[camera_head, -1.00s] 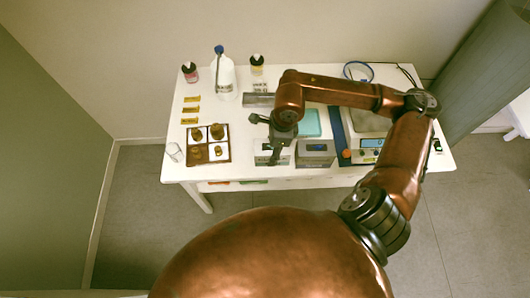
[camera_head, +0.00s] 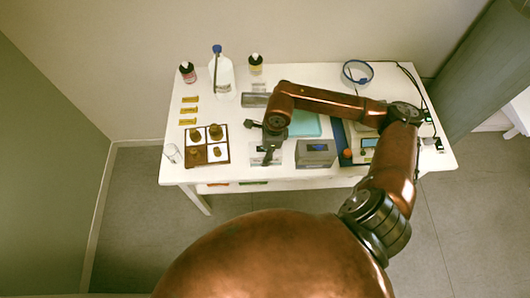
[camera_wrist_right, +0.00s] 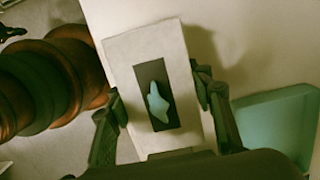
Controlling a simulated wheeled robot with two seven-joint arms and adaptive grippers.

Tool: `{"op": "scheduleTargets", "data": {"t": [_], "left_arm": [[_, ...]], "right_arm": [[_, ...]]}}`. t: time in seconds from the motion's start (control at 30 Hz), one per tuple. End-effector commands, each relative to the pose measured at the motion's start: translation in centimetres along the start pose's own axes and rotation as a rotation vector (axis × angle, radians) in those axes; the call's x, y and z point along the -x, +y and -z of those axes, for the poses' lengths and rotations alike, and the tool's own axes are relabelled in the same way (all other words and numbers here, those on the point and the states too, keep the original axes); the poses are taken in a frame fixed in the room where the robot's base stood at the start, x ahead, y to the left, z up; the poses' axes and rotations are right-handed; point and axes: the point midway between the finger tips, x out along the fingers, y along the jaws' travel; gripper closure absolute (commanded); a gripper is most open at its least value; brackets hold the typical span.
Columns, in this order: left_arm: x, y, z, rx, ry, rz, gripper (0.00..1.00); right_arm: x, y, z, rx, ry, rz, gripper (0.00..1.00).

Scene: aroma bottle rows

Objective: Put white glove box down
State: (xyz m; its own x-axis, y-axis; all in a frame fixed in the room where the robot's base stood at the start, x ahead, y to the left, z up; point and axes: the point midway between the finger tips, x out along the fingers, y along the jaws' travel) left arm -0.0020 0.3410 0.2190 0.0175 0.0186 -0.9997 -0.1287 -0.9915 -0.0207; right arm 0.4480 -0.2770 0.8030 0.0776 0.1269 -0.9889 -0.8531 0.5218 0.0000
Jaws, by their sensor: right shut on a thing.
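The white glove box (camera_wrist_right: 145,52) has a dark slot with a pale blue glove showing in it. My right gripper (camera_wrist_right: 158,98) is shut on it, one finger at each side, in the right wrist view. In the head view my right gripper (camera_head: 268,153) reaches down over the table's front part, and the glove box (camera_head: 258,158) shows partly behind it. I cannot tell whether the box touches the table. My left gripper is not in view.
A wooden tray with brown bottles (camera_head: 207,162) stands left of the gripper. A grey device (camera_head: 316,153) stands close on its right. A teal tray (camera_head: 304,125) lies behind. A large bottle (camera_head: 222,76) stands at the back. The table's front edge (camera_head: 290,180) is near.

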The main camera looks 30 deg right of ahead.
Motion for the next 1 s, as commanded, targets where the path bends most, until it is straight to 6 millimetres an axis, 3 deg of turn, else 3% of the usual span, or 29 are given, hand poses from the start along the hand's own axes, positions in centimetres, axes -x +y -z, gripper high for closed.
{"op": "scheduleTargets", "data": {"t": [0.13,0.17,0.37,0.77,1.0], "left_arm": [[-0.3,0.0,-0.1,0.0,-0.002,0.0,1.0],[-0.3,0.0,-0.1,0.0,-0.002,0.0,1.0],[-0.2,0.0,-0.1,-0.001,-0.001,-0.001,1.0],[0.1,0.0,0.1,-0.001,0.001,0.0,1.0],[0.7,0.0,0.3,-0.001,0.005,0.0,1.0]], "right_arm": [[-0.4,0.0,0.1,0.0,0.0,0.0,0.95],[-0.3,0.0,0.1,0.0,0.0,0.0,0.51],[-0.2,0.0,0.1,-0.001,0.0,0.0,0.37],[0.4,0.0,0.0,-0.001,-0.001,0.002,0.35],[4.7,-0.1,0.0,0.0,0.0,0.005,0.35]]}}
